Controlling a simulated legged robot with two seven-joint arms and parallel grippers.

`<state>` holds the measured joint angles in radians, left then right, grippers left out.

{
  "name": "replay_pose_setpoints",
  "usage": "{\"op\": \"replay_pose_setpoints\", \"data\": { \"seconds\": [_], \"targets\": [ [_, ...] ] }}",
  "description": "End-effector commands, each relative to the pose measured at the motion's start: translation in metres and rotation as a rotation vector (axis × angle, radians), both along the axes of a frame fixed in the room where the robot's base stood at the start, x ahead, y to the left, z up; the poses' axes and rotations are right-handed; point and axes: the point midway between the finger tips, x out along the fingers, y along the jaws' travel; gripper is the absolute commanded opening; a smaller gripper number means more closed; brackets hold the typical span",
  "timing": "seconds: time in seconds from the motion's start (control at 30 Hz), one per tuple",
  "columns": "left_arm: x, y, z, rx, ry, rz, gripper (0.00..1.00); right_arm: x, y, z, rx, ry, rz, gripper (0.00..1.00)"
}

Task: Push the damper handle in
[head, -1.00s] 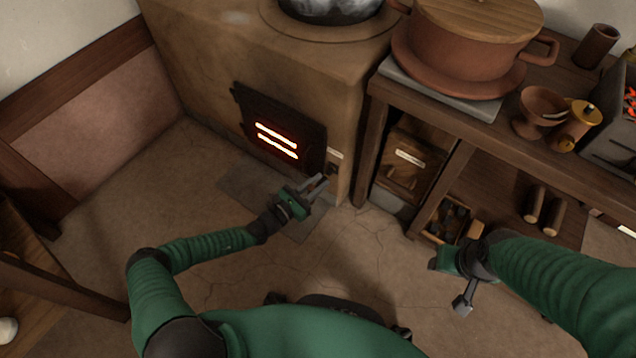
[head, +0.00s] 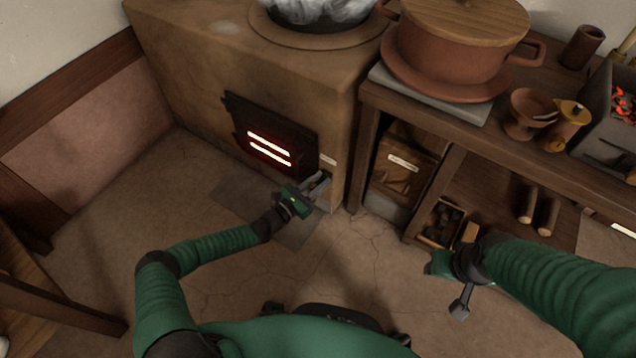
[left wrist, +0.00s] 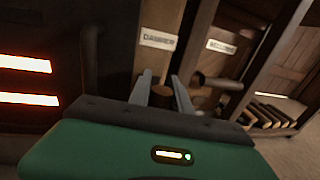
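The brown damper handle (left wrist: 161,94) is a short round knob under the DAMPER label (left wrist: 158,39) in the left wrist view. In the head view it is mostly hidden by my left gripper (head: 318,184), low at the right of the stove's fire door. My left gripper is open, with one finger on each side of the handle; I cannot tell whether they touch it. My right gripper (head: 461,302) hangs over the floor in front of the shelf, away from the stove; its finger gap cannot be made out.
The clay stove (head: 200,70) has a dark fire door (head: 272,133) with glowing slots. A BELLOWS label (left wrist: 222,47) and a round bellows handle (left wrist: 217,82) are just right of the damper. A wooden shelf unit (head: 450,117) stands to the right. Open floor lies in front.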

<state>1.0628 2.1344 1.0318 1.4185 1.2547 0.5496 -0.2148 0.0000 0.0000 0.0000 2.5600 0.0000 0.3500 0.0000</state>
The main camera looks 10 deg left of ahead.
Motion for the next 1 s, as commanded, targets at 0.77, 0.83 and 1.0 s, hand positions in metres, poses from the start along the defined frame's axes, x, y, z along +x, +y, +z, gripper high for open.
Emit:
{"op": "replay_pose_setpoints", "data": {
  "seconds": [0.77,0.83,1.0],
  "targets": [
    [-0.06,0.038,0.007,0.003,0.002,0.003,0.43,0.0,0.0,0.042,0.0,0.0,0.0,0.47],
    [-0.078,0.049,0.007,0.002,0.001,0.003,0.43,0.0,0.0,0.051,0.0,0.0,0.0,0.47],
    [-0.117,0.073,0.004,0.001,0.002,0.002,0.43,0.0,0.0,0.066,0.0,0.0,0.0,0.47]
  ]
}}
